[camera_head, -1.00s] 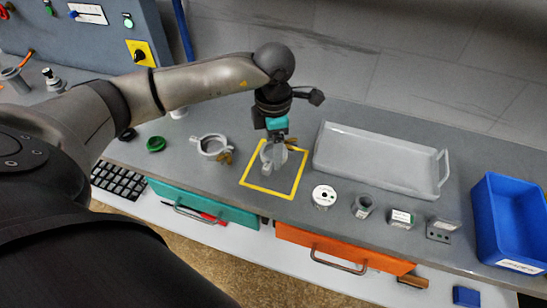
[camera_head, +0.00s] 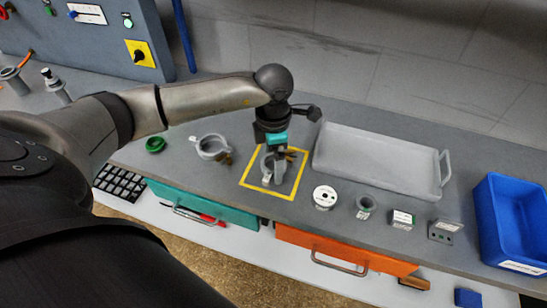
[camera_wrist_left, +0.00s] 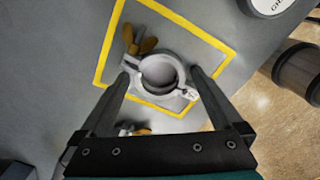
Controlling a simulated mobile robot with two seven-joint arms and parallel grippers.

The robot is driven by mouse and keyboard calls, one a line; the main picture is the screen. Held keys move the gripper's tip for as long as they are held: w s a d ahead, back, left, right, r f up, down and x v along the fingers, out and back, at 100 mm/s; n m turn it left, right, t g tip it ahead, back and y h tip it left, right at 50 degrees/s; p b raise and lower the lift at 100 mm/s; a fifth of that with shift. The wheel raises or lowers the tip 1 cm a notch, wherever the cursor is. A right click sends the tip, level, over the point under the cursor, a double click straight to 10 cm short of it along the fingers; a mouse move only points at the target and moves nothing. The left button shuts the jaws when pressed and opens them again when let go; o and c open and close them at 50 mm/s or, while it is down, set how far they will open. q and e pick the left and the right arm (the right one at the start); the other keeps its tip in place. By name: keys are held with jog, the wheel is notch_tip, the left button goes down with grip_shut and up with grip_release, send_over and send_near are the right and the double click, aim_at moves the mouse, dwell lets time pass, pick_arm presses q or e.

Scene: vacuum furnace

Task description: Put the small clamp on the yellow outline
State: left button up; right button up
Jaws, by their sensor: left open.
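The small clamp is a grey metal ring with a brass wing nut (camera_wrist_left: 148,46); the clamp (camera_wrist_left: 134,84) shows in the left wrist view inside the yellow outline (camera_wrist_left: 205,38), with its lower lug side over the near line. In the head view, the clamp (camera_head: 266,167) is partly hidden by my left gripper (camera_head: 279,172), low over the yellow outline (camera_head: 292,186). My left gripper (camera_wrist_left: 158,76) is open, with one finger on each side of the ring. My right gripper is not in view.
A larger grey clamp (camera_head: 201,150) with a brass nut lies left of the outline. A grey tray (camera_head: 375,158) stands to the right. A white-topped spool (camera_head: 325,196) and several small parts line the front edge. A blue bin (camera_head: 492,225) is at far right.

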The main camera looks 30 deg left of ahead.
pick_arm(q)
jog(key=shift+r, duration=0.15)
notch_tip(320, 180, up, 12)
jog(key=p, duration=0.1)
dwell(0.3)
